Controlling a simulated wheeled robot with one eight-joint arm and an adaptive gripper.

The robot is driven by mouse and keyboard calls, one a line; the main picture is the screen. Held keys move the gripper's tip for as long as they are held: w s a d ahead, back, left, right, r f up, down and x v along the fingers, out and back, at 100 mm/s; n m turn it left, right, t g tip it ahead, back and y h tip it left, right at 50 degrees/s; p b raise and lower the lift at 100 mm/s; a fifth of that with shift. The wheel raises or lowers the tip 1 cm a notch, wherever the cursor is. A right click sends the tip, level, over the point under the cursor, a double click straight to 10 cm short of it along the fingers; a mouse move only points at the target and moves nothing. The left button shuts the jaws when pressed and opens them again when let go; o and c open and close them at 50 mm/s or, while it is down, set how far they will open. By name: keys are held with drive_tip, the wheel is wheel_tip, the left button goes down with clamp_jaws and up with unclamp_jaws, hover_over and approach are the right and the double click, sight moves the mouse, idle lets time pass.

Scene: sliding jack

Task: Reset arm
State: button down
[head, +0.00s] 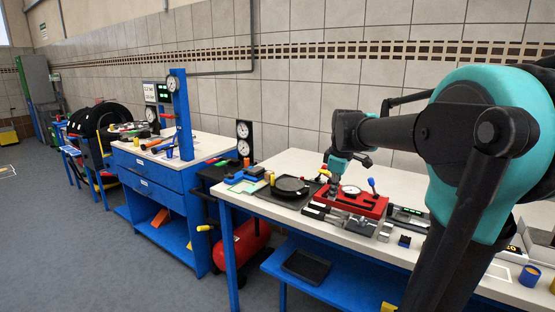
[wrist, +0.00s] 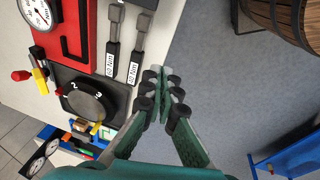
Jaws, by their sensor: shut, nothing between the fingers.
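My arm reaches in from the right in the head view, and its teal wrist end (head: 345,160) is over the white-topped bench. In the wrist view my gripper (wrist: 162,82) is shut and empty, with its fingertips together. It appears beyond the bench edge, above the grey floor. A red device with a round gauge (head: 350,202) stands on the bench. It also shows at the upper left of the wrist view (wrist: 76,45). My gripper is apart from it. In the head view the fingertips are too small to make out.
A black round dial (head: 291,186) on a dark plate lies left of the red device. Two tagged tools (wrist: 113,45) lie near the bench edge. A wooden barrel (wrist: 290,18) stands on the floor. A blue workbench (head: 160,185) stands further left, beside open floor.

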drive_tip(key=s+d+f+m+t, duration=0.1)
drive_tip(key=s+f+m, duration=1.1)
drive_tip(key=s+f, duration=0.8)
drive_tip(key=shift+s+f+t, duration=0.3)
drive_tip(key=shift+s+f, duration=0.05)
drive_tip(key=shift+f, duration=0.4)
